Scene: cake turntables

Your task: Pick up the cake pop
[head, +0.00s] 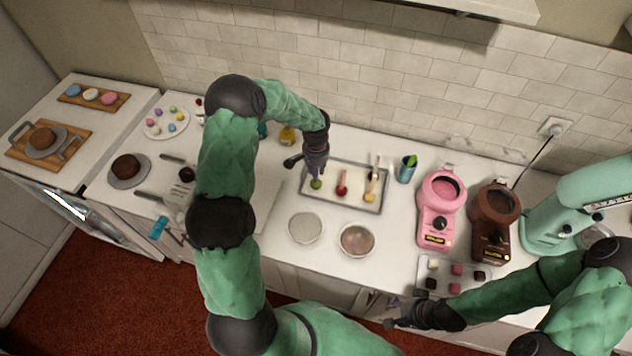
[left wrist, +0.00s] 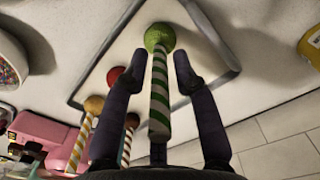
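The green cake pop (head: 316,184) with a green-and-white striped stick sits at the left end of a grey-rimmed tray (head: 378,212). It also shows in the left wrist view (left wrist: 159,38). My left gripper (head: 314,172) is over it. In the left wrist view, its open fingers (left wrist: 160,72) stand on either side of the stick, with a gap on both sides. A red cake pop (head: 342,190) and a yellow one (head: 370,197) are further right on the tray, and another stick rises behind them. My right gripper (head: 396,323) is low at the counter's front edge, apart from the cake pops; its fingers are too small to judge.
Two round bowls, one pale (head: 304,228) and one of sprinkles (head: 357,240), stand in front of the tray. A teal cup (head: 406,168), a pink machine (head: 440,210) and a brown machine (head: 494,222) stand to the right. A tiled wall is behind.

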